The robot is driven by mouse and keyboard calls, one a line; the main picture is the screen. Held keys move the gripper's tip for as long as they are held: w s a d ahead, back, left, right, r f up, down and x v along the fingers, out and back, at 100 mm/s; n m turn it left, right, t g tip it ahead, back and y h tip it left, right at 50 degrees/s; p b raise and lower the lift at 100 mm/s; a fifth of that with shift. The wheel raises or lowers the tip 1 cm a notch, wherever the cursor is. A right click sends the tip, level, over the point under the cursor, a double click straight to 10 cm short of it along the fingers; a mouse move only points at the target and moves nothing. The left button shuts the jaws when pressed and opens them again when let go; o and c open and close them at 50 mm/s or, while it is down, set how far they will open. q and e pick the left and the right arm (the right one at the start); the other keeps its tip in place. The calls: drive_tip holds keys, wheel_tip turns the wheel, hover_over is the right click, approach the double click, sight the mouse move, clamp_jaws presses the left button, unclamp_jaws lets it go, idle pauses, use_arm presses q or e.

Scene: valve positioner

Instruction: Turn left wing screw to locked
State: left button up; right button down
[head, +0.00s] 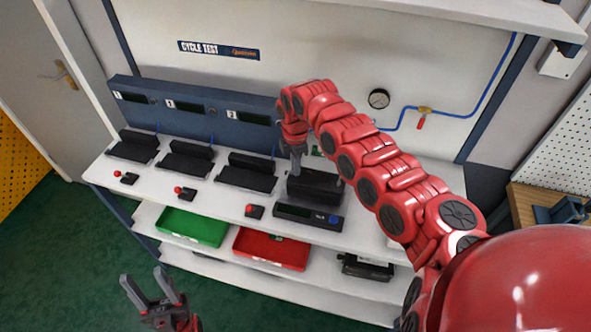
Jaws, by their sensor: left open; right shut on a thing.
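My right gripper (297,168) reaches down to the left end of the rightmost black fixture (318,184) on the white bench. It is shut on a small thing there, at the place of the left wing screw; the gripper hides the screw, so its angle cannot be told. A small grey upright part (341,183) shows at the right end of the same fixture. My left gripper (155,296) is open and empty at the bottom left, in front of the bench and away from the fixtures.
Several black fixtures stand in a row on the bench (225,205), with small red-knobbed boxes before them. A grey device (308,217) with a blue button lies in front of the right fixture. Green (192,228) and red (271,249) trays sit on the shelf below.

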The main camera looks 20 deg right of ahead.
drive_tip(key=m+b, duration=0.2)
drive_tip(key=m, duration=0.1)
drive_tip(key=m+b, duration=0.1)
drive_tip(key=shift+f, duration=0.25)
drive_tip(key=shift+r+m+b, duration=0.25)
drive_tip(key=shift+m+b, duration=1.35)
drive_tip(key=shift+m, duration=0.2)
drive_tip(key=shift+w+r, duration=0.1)
drive_tip(key=c, duration=1)
unclamp_jaws()
